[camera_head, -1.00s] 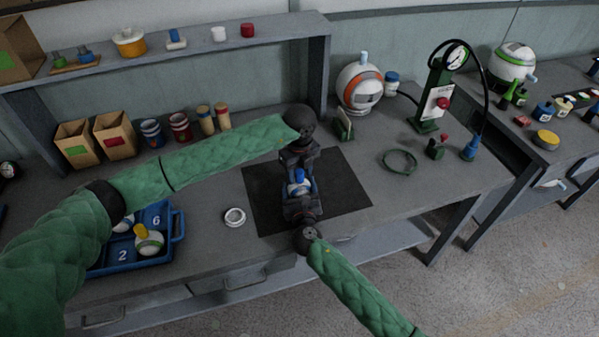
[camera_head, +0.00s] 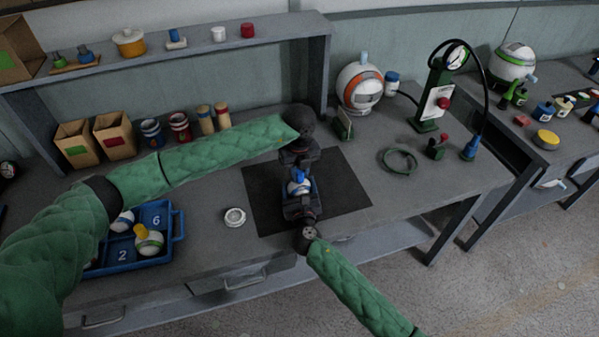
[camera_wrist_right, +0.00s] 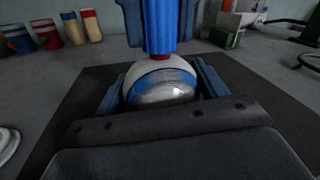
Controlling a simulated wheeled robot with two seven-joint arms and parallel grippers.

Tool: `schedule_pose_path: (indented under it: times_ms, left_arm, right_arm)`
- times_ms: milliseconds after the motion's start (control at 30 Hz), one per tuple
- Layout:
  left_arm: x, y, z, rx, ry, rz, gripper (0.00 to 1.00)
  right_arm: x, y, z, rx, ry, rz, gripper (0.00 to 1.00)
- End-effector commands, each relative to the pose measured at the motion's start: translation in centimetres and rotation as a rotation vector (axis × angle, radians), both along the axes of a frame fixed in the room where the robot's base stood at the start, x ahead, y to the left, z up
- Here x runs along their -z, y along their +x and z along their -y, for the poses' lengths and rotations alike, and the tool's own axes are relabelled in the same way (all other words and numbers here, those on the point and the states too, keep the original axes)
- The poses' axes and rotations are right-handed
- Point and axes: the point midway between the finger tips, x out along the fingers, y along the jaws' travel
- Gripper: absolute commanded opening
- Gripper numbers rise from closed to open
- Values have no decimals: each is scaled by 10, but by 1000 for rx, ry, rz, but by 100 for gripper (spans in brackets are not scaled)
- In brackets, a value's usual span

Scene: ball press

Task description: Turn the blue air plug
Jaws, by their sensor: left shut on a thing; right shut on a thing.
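The blue air plug (camera_head: 298,176) stands upright on top of a white and blue ball (camera_head: 298,187) over the black mat. In the right wrist view the plug (camera_wrist_right: 160,28) rises from the ball (camera_wrist_right: 163,82). My left gripper (camera_head: 300,171) reaches in from above and behind, its fingers on both sides of the plug and shut on it. My right gripper (camera_head: 299,191) comes from the front, low over the mat, with blue fingers on both sides of the ball, shut on it.
The black mat (camera_head: 345,185) lies on the grey workbench (camera_head: 205,200). A white ring (camera_head: 235,217) lies left of it. A blue numbered tray (camera_head: 165,246) with balls is farther left. A green ring (camera_head: 399,160) and a gauge stand (camera_head: 436,95) are at right.

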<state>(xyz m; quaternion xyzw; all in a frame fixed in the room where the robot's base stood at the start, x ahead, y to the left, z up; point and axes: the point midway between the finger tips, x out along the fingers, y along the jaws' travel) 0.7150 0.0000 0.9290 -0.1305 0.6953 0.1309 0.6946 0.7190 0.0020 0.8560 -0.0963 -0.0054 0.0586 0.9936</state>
Motion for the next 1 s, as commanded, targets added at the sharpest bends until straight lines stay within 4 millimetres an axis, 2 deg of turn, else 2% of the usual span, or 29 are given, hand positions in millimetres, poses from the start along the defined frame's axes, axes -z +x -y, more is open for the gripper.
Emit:
schedule_pose_path:
  times_ms: [1000]
  left_arm:
    - [-3, 1, 0, 959, -1, 3, 1]
  right_arm:
    - [3, 0, 1, 1, -2, -5, 48]
